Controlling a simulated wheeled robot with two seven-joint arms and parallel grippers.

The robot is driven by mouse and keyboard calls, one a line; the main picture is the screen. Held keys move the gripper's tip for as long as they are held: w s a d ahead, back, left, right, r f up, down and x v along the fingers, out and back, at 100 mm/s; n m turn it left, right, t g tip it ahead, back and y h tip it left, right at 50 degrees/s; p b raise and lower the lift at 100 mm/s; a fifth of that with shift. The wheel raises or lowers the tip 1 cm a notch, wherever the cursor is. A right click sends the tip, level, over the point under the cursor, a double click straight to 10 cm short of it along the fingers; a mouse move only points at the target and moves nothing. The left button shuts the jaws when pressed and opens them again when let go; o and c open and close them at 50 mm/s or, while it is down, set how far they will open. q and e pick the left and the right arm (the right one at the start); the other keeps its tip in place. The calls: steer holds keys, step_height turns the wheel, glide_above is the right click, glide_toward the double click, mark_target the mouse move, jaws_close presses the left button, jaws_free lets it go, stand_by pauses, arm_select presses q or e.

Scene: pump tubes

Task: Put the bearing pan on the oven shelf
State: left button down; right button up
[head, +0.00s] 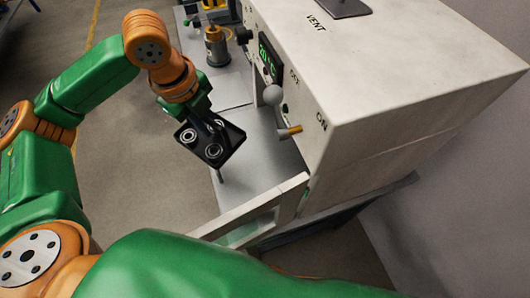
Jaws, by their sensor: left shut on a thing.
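My left gripper (207,121) is shut on the bearing pan (232,135), a small dark square tray. Two ring-shaped bearings (213,151) show on the pan. The gripper holds the pan tilted in the air, above the grey bench and in front of the oven. The oven (400,75) is a large white box on the right, with a lit display, a lever and VENT, OFF and ON marks. Its door (262,208) appears to stand open toward the lower left. The oven shelf is hidden from this view. My right gripper is out of view.
A grey metal bench (255,140) runs along the oven front. A brass-and-grey cylindrical part (216,47) stands on the bench farther back. A lever with a grey ball (273,95) sticks out from the oven front near the pan. Open floor lies left of the bench.

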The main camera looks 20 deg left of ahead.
mark_target(197, 132)
arm_select(q)
steer(key=a+m, duration=0.2)
steer(key=m, duration=0.1)
steer(key=a+f+m+b, duration=0.1)
steer(key=m, duration=0.1)
steer(key=shift+w+a+f+g+h, duration=0.1)
steer(key=shift+w+a+g+h, duration=0.1)
steer(key=shift+w+g+h, duration=0.15)
steer(key=shift+a+m, duration=0.2)
steer(key=shift+m, duration=0.5)
steer(key=shift+f, duration=0.1)
steer(key=w+d+f+p, duration=0.1)
steer(key=d+f, duration=0.2)
steer(key=d, duration=0.1)
steer(key=w+d+f+p, duration=0.1)
steer(key=d+f, duration=0.2)
steer(key=d, duration=0.2)
steer(key=w+d+f+p, duration=0.1)
steer(key=d+f, duration=0.2)
steer(key=d, duration=0.1)
steer(key=shift+w+d+f, duration=0.25)
steer(key=shift+w+f, duration=0.1)
steer(key=shift+f, duration=0.05)
step_height(197, 132, down, 2)
steer(key=shift+f+p, duration=0.25)
steer(key=shift+p, duration=0.45)
steer(key=shift+f, duration=0.3)
steer(key=c, duration=0.9)
jaws_free()
